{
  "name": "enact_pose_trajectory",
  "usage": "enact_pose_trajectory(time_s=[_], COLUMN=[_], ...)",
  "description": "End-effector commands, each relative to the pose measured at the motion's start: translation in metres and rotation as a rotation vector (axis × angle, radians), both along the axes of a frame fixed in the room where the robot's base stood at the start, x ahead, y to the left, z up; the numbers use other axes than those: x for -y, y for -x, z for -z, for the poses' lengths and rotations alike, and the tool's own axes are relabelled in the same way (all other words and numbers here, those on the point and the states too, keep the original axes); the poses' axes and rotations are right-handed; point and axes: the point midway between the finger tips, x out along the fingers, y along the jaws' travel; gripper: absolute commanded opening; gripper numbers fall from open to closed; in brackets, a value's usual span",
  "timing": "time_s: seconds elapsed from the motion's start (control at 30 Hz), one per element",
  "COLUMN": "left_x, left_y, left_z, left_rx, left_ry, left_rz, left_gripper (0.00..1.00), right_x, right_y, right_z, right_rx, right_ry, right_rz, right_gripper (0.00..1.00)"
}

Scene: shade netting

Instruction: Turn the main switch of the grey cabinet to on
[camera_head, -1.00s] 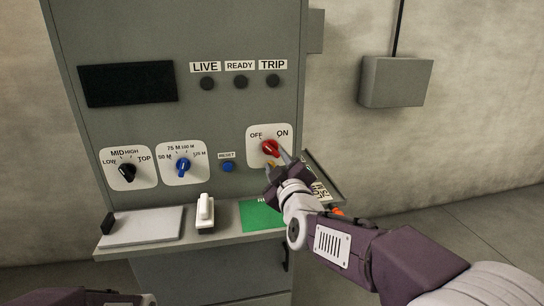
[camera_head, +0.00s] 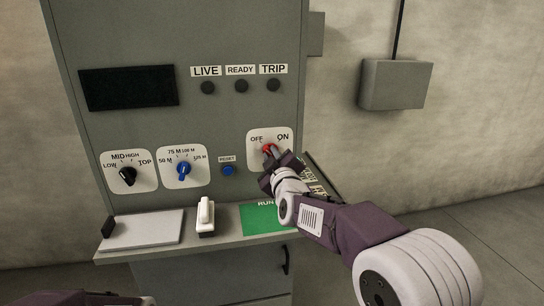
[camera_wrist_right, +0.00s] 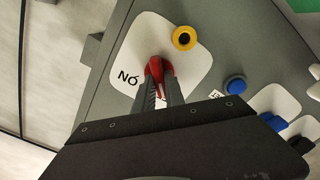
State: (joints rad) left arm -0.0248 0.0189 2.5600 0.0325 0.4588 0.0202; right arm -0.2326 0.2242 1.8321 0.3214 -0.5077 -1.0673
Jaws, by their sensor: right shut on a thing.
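The grey cabinet (camera_head: 225,120) stands in front of me. Its main switch is a red knob (camera_head: 268,149) on a white plate (camera_head: 284,137) marked OFF and ON. My right gripper (camera_head: 269,154) is at the knob, its two fingers shut on it; the wrist view shows the red knob (camera_wrist_right: 158,70) between the fingertips. The fingers hide much of the knob, and I cannot tell exactly which mark it points to. My left gripper is not visible; only a bit of my left arm shows at the bottom left.
A black selector (camera_head: 128,175), a blue selector (camera_head: 183,170) and a blue reset button (camera_head: 228,170) sit to the left. The shelf holds a white switch-like item (camera_head: 205,214) and a green card (camera_head: 262,219). The lamps (camera_head: 241,86) are dark. A yellow ring (camera_wrist_right: 184,38) is near the knob.

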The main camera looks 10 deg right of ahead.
Motion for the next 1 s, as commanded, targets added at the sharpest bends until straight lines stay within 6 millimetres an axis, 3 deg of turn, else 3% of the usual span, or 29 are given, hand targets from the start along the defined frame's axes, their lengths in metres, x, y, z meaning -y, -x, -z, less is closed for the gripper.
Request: enact_pose_trajectory(time_s=[0.37,1.0], left_x=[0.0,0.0], left_y=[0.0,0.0], left_z=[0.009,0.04], left_rx=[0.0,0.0], left_ry=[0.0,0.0], left_rz=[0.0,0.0], left_gripper=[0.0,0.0], right_x=[0.0,0.004], right_y=[0.0,0.0], right_z=[0.002,0.002], right_rx=[-0.012,-0.058], right_ry=[-0.136,-0.729], right_rz=[0.0,0.001], right_gripper=[0.0,0.0])
